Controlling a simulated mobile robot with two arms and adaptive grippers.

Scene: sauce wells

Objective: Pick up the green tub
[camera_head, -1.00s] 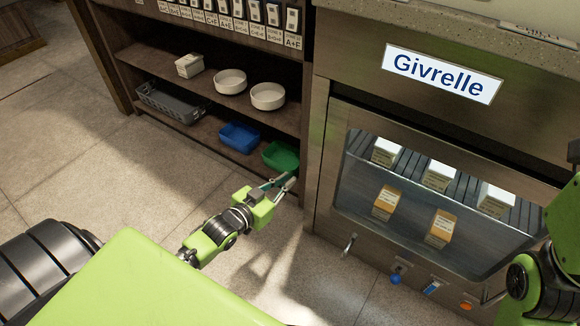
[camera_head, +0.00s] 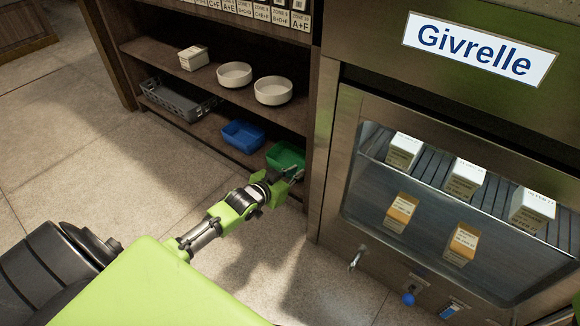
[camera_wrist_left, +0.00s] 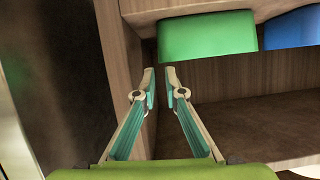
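The green tub (camera_head: 286,156) stands at the right end of the low shelf (camera_head: 196,124), close to the upright side panel. My left gripper (camera_head: 291,174) is at the tub's front in the head view and covers part of it. In the left wrist view the green tub (camera_wrist_left: 207,36) is at the top, right of and above the fingertips. There the left gripper (camera_wrist_left: 160,76) has a gap between its fingers with nothing in it. The fingertips look apart from the tub. My right gripper is out of view.
A blue tub (camera_head: 243,136) stands left of the green one, and a grey basket (camera_head: 178,101) farther left. White bowls (camera_head: 235,74) and a white box (camera_head: 193,57) sit on the shelf above. A steel cooler (camera_head: 333,215) stands close on the right.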

